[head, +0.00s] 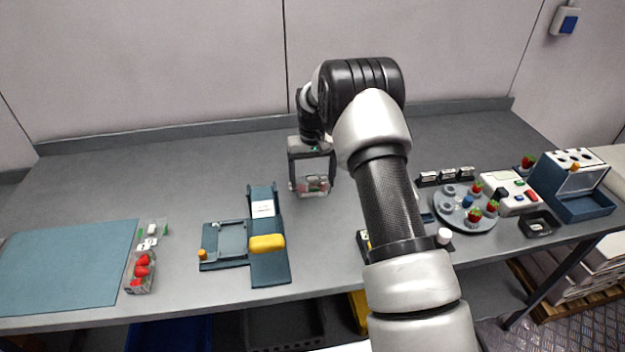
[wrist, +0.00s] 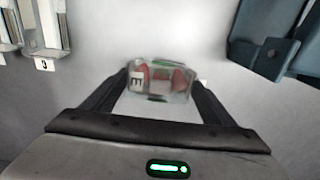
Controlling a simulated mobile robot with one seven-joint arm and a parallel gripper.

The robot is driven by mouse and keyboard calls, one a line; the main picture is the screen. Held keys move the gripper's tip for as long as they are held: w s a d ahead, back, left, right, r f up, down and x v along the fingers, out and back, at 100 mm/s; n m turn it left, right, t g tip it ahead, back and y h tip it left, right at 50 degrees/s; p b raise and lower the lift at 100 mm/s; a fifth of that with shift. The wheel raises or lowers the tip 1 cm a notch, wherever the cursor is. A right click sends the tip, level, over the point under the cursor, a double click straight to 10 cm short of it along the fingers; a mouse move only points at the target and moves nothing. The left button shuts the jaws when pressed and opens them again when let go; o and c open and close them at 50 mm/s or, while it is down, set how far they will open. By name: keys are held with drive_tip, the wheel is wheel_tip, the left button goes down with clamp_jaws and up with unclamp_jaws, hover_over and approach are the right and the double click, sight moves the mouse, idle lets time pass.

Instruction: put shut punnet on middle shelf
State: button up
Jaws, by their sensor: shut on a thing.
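A clear shut punnet (head: 313,186) with red berries inside is held between the fingers of my gripper (head: 312,183), above the grey table near its middle. In the wrist view the punnet (wrist: 160,80) sits between the two dark fingertips (wrist: 161,82), with a label marked with a dark character on its left side and some green at its top. My gripper is shut on it. No shelf can be made out clearly in either view.
A blue press-like fixture with a yellow handle (head: 267,243) stands left of my gripper. An open punnet with red berries (head: 141,272) lies beside a blue mat (head: 65,268). A round turntable (head: 450,222) and a blue-white device (head: 572,180) stand at right. The table's back is clear.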

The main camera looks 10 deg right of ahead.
drive_tip(key=shift+f, duration=0.2)
drive_tip(key=o, duration=1.1)
